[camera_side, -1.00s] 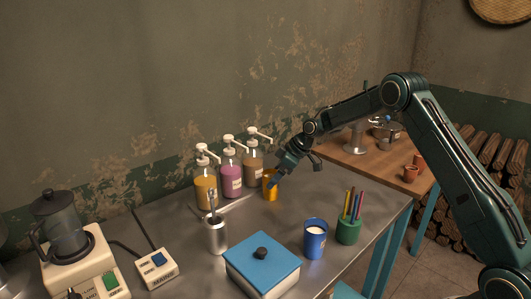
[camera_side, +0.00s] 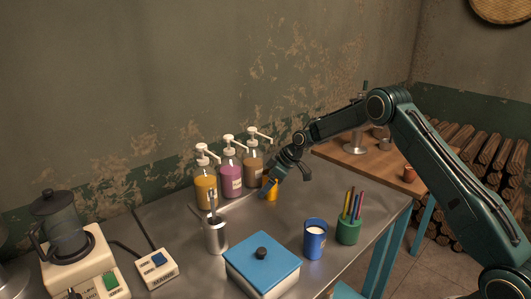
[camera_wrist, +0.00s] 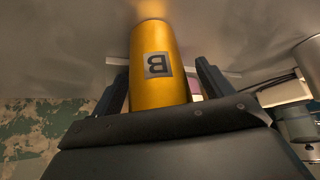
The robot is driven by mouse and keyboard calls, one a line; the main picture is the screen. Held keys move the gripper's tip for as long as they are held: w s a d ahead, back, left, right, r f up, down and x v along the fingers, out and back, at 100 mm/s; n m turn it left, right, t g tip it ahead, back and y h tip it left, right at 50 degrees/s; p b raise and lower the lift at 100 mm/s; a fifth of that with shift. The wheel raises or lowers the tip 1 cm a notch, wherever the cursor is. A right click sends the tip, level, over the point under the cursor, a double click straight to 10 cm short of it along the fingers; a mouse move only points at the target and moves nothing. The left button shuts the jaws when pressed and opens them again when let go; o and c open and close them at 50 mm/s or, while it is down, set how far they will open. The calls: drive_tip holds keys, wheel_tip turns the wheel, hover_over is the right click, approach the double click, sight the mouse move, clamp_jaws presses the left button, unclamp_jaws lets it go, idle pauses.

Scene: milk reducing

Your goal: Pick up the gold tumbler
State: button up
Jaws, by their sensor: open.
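The gold tumbler (camera_side: 272,195) stands on the metal table at the right end of the row of pump bottles, partly hidden by my gripper in the side view. My gripper (camera_side: 267,186) is at the tumbler, low over the table. In the wrist view the tumbler (camera_wrist: 153,60), with a grey "B" label, lies between the two dark fingers of my gripper (camera_wrist: 162,80), one on each side. The fingers are open, and a gap shows beside the tumbler at the right finger. Whether the left finger touches it is hard to tell.
Pump bottles with yellow (camera_side: 205,191), purple (camera_side: 231,181) and brown (camera_side: 253,172) contents stand just left of the tumbler. A metal cup (camera_side: 216,236), blue-lidded box (camera_side: 262,262), blue candle cup (camera_side: 315,240) and green pen holder (camera_side: 349,231) stand nearer. Bare metal lies between.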

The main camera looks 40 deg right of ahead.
drive_tip(key=c, duration=1.3)
drive_tip(key=shift+r, duration=0.2)
drive_tip(key=shift+r, duration=1.5)
drive_tip(key=shift+s+d+r, duration=0.15)
drive_tip(key=shift+s+d, duration=0.05)
drive_tip(key=shift+s, duration=0.05)
drive_tip(key=s+d, duration=0.3)
drive_tip(key=s, duration=0.1)
drive_tip(key=s+d, duration=0.3)
drive_tip(key=s, duration=0.2)
drive_tip(key=s+d, duration=0.3)
drive_tip(key=s, duration=0.2)
drive_tip(key=shift+s+d, duration=0.25)
drive_tip(key=shift+d, duration=0.05)
